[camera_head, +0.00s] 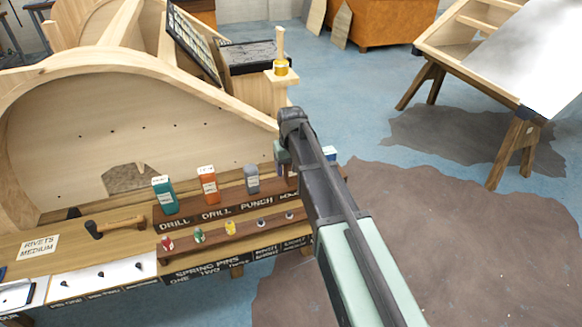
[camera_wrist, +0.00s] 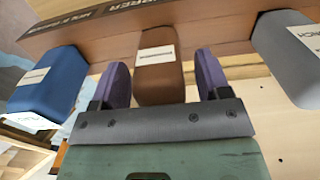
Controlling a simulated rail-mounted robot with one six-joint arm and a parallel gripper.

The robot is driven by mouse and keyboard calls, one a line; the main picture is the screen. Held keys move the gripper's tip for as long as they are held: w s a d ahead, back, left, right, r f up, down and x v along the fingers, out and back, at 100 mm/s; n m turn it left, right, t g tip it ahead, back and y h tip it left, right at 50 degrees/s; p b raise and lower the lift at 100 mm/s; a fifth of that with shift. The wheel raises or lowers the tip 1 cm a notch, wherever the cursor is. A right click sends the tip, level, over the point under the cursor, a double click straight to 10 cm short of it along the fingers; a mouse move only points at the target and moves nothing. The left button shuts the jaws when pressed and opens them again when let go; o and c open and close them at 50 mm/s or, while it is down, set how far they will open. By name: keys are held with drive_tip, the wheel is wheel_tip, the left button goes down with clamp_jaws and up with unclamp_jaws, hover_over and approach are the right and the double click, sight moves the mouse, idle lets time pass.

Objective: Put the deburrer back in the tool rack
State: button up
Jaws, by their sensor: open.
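The brown block-shaped handle with a white label, which I take to be the deburrer (camera_wrist: 160,85), is in the wrist view at the tool rack (camera_wrist: 215,40). The rack's lettering above it seems to read "…URRER". My gripper (camera_wrist: 162,76) has its two purple fingers apart, one on each side of the brown handle, with a gap showing at the right finger. The handle appears to stand in the rack; its lower end is hidden. In the head view my gripper (camera_head: 284,152) is at the rack's right end, and my arm hides most of this spot.
A blue handle (camera_wrist: 48,85) stands left of the brown one and a grey handle (camera_wrist: 285,60) right. The head view shows teal (camera_head: 164,195) and orange (camera_head: 208,186) handles farther along the rack. A hammer (camera_head: 115,225) lies on the bench. Open floor is at right.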

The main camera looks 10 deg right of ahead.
wheel_tip(320, 180, up, 13)
drive_tip(key=p, duration=1.3)
drive_tip(key=s+m, duration=0.1)
drive_tip(key=s, duration=2.1)
drive_tip(key=shift+s+f, duration=0.15)
drive_tip(key=shift+s, duration=0.2)
